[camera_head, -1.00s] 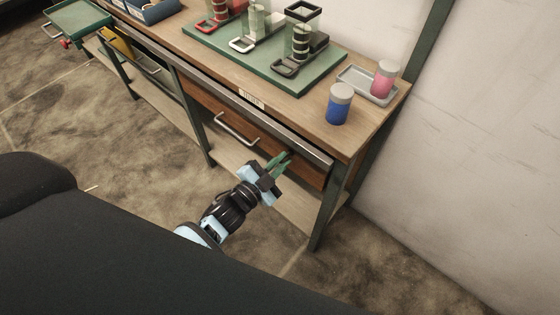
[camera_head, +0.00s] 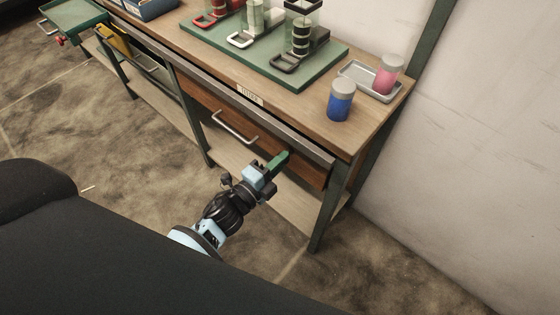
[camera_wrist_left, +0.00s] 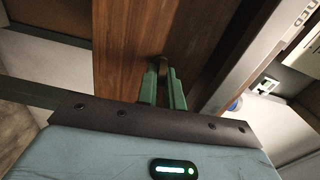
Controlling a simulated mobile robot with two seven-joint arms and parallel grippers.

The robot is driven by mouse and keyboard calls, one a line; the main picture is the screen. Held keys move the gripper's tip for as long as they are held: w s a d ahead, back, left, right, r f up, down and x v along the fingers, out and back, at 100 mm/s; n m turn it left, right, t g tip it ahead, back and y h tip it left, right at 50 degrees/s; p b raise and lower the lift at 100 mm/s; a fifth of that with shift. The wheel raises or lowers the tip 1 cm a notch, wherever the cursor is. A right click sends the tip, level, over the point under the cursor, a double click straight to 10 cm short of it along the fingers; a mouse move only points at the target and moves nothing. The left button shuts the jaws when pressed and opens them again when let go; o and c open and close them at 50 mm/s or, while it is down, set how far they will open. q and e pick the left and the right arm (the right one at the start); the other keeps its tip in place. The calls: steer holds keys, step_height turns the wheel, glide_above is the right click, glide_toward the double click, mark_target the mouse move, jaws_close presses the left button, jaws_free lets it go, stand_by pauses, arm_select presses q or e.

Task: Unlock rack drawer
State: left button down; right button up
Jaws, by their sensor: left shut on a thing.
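The rack drawer (camera_head: 213,103) has a brown wooden front under the tabletop edge, with a metal bar handle (camera_head: 236,130); it looks closed. My left gripper (camera_head: 279,160) is at the drawer front, right of the handle. In the left wrist view its green fingers (camera_wrist_left: 163,85) point at the wood and are shut on a small dark metal lock piece (camera_wrist_left: 163,63) that stands out from the drawer front. The fingers hide most of this piece, and in the head view it does not show. My right gripper is in neither view.
A bench leg (camera_head: 325,215) is close to my gripper's right. The floor in front is open.

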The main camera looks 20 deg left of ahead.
arm_select(q)
steer(key=shift+m, duration=0.5)
steer(key=c, duration=1.6)
jaws_free()
steer(key=shift+o, duration=0.2)
steer(key=v, duration=0.8)
steer(key=shift+w, duration=0.1)
